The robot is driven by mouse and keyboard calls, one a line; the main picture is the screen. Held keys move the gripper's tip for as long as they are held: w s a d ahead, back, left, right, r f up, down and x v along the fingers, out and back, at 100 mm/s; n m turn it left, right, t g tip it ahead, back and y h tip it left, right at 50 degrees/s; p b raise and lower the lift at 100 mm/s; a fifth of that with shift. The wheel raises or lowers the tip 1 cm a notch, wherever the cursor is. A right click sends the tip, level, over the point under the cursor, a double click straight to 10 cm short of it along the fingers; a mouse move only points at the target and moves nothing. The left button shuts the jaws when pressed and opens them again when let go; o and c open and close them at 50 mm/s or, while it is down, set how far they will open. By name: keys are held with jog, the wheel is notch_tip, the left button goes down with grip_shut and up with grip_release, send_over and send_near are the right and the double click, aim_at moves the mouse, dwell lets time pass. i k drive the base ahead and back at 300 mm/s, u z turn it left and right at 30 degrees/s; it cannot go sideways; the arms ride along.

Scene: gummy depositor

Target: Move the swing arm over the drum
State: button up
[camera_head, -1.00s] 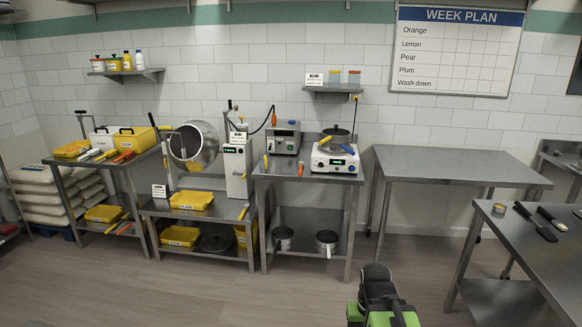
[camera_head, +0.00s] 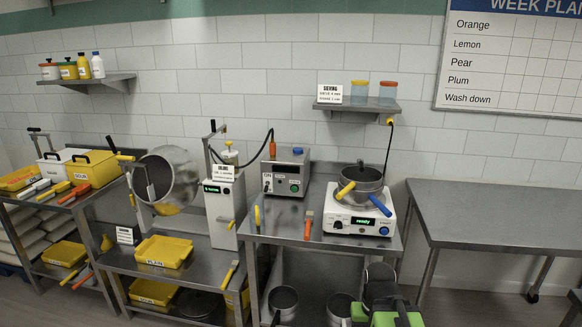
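The drum (camera_head: 185,180) is a tilted steel bowl at centre left on a steel table, its mouth facing left. Just right of the drum is a pale machine (camera_head: 224,205) with a green display and an upright post with a thin arm (camera_head: 215,130) on top. I cannot tell for sure which bar is the swing arm. My black and green arm shows at the bottom right of centre, far from the drum; its gripper fingers cannot be made out.
A yellow tray (camera_head: 164,251) lies before the drum, beside a small sign (camera_head: 125,235). A control box (camera_head: 286,172) and a hot plate (camera_head: 358,221) with a pot stand on the middle table. An empty steel table (camera_head: 500,215) is at right. Floor shows at lower right.

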aim_at(215, 129)
jog(key=i, duration=1.25)
jog(key=u, duration=1.95)
jog(key=i, duration=1.3)
jog(key=z, duration=0.1)
